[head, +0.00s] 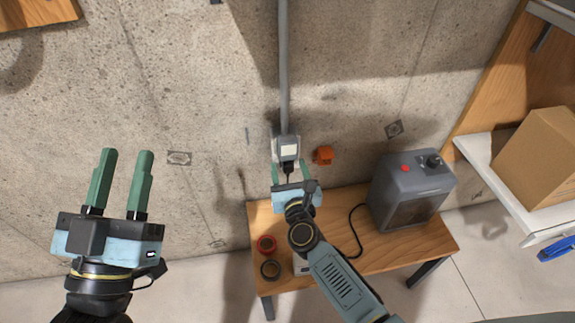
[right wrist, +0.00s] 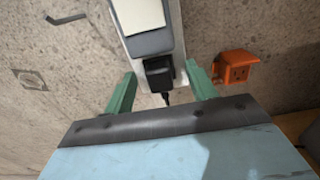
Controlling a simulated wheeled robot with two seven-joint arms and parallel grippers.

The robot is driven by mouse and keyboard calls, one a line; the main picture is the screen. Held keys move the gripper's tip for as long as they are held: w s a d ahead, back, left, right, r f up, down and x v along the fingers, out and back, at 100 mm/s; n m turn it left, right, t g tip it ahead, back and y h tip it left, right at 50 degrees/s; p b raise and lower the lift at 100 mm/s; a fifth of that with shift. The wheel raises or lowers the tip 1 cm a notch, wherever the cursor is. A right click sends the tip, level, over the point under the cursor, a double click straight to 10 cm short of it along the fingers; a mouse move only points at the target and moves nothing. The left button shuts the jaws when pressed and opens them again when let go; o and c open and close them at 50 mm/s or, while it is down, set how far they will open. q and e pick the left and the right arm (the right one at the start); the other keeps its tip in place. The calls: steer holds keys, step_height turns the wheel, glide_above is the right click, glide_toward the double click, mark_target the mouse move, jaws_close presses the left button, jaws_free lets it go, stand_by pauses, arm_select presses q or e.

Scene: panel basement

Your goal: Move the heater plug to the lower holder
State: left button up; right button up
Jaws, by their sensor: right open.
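The black heater plug (right wrist: 158,76) sits at the lower end of a grey wall box with a white front (right wrist: 143,15), its cord hanging down. In the head view the plug (head: 289,168) shows small below the box (head: 288,150). My right gripper (head: 288,166) is open, its green fingers on either side of the plug, apart from it in the right wrist view (right wrist: 160,70). My left gripper (head: 126,155) is open and empty, far left before the wall. The grey heater (head: 410,190) stands on the bench. I cannot make out which thing is the lower holder.
An orange outlet box (head: 324,155) is on the wall, right of the plug. The wooden bench (head: 420,240) carries a red ring (head: 266,244), a dark ring (head: 270,269) and the heater's black cable (head: 356,230). A white shelf (head: 495,185) with a carton (head: 540,155) is at right.

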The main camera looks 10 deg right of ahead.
stand_by(0.8)
jaws_close()
steer(key=shift+s, duration=0.15)
steer(key=shift+s, duration=2.85)
